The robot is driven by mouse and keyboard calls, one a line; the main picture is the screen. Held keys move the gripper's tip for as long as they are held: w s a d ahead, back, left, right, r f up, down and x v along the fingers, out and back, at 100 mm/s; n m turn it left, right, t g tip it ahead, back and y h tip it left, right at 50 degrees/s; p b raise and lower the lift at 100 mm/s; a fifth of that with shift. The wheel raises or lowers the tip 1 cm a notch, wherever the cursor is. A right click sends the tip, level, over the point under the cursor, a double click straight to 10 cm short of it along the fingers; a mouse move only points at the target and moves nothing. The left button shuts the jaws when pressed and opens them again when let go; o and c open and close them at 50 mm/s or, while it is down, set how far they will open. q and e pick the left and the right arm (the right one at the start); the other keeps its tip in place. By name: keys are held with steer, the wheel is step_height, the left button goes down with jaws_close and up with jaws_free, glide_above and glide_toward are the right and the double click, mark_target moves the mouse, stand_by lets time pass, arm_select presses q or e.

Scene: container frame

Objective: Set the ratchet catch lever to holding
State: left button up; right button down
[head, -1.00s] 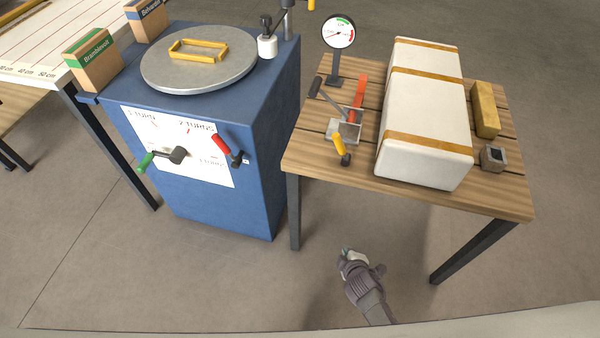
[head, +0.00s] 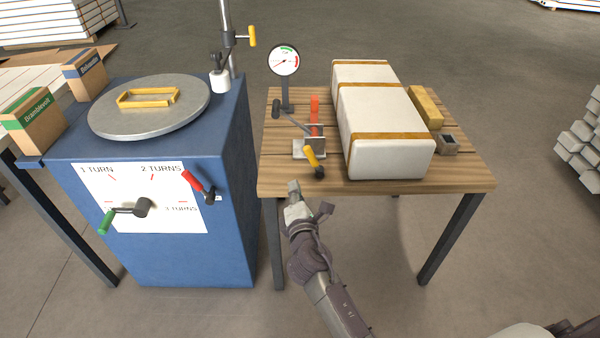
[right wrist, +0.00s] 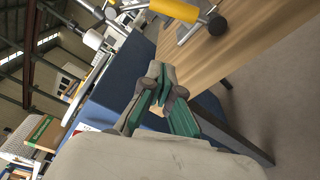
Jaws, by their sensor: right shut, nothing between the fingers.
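The strap tensioner is a small metal ratchet block (head: 309,146) on the wooden table, left of the white strapped bale (head: 382,125). It carries a long grey handle with a dark knob (head: 277,108), an upright red lever (head: 314,116) and a short yellow-gripped lever (head: 312,156) tilted toward the table's front edge. I cannot tell which one is the catch lever. The yellow grip (right wrist: 174,10) also shows at the top of the right wrist view. My right gripper (head: 293,187) is shut and empty, just in front of the table edge, below the yellow lever and apart from it. My left gripper is out of view.
A dial gauge (head: 284,61) stands behind the ratchet. A yellow block (head: 425,107) and a small grey block (head: 447,144) lie right of the bale.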

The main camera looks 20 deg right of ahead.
mark_target(313, 157)
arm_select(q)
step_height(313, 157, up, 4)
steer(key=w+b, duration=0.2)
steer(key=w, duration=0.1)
arm_select(e)
steer(key=w, duration=0.3)
steer(key=w+d, duration=0.1)
steer(key=w, duration=0.5)
steer(key=shift+w+d+f, duration=0.2)
steer(key=shift+w+f, duration=0.05)
steer(key=shift+f, duration=0.1)
steer(key=shift+d+r+p, duration=0.15)
steer(key=shift+d+p, duration=0.1)
steer(key=shift+p, duration=0.2)
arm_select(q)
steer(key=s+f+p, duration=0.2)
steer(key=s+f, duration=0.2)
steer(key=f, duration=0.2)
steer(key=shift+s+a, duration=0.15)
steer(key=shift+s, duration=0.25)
arm_select(e)
steer(key=shift+s+d+r, duration=0.35)
steer(key=shift+s+d, duration=0.1)
steer(key=shift+d, duration=0.25)
steer(key=shift+s+d+r, duration=0.35)
steer(key=shift+s+d, duration=0.05)
steer(key=shift+d, duration=0.3)
